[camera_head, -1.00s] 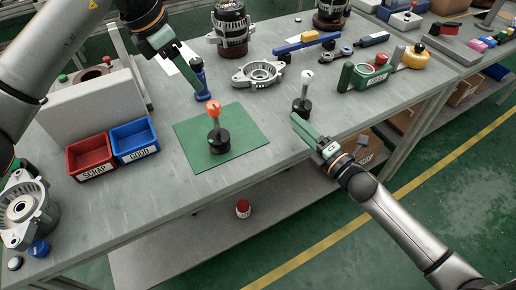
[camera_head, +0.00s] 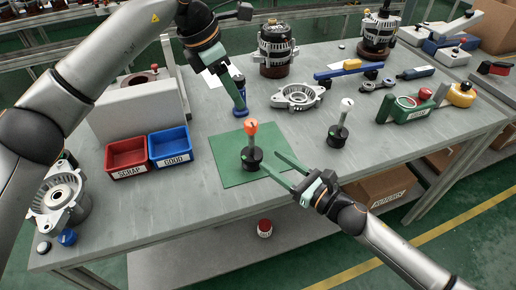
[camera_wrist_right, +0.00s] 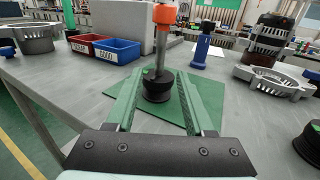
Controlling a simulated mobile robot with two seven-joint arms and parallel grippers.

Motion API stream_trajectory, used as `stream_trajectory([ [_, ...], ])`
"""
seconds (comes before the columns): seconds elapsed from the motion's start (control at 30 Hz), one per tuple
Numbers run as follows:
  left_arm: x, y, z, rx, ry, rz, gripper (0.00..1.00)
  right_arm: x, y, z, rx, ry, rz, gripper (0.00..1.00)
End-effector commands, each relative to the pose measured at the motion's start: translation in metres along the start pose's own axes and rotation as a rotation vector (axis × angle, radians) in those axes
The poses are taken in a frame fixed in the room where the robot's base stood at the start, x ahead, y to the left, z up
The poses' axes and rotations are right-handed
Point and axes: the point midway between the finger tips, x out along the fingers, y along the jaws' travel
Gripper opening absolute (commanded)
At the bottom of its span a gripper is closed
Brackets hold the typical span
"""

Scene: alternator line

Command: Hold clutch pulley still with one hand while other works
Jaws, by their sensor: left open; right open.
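The black clutch pulley (camera_head: 252,160) stands upright on the green mat (camera_head: 228,178), with an orange-topped shaft (camera_head: 251,128) rising from it. In the right wrist view the pulley (camera_wrist_right: 157,88) is ahead, between the spread green fingers. My right gripper (camera_head: 271,162) is open at the mat's right side, its fingers pointing at the pulley; I cannot tell whether they touch it. A similar black pulley (camera_head: 337,140) with a white-topped shaft stands to the right.
A red SCRAP bin (camera_head: 127,153) and blue GOOD bin (camera_head: 170,146) stand left of the mat. A metal housing (camera_head: 297,96) lies behind it, with alternators (camera_head: 277,50) farther back. Bare table lies in front of the mat.

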Motion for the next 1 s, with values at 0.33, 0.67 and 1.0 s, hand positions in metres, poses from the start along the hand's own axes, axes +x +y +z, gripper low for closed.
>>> stream_trajectory([
  [0.33, 0.000, 0.000, 0.000, 0.000, 0.000, 0.000, 0.50, 0.066, 0.001, 0.001, 0.001, -0.002, 0.001, 0.54],
  [0.67, 0.000, 0.000, 0.000, 0.000, 0.000, 0.000, 0.50, 0.086, 0.000, 0.000, 0.002, 0.000, 0.000, 0.54],
  [1.0, 0.000, 0.000, 0.000, 0.000, 0.000, 0.000, 0.50, 0.086, 0.000, 0.000, 0.002, 0.000, 0.000, 0.41],
])
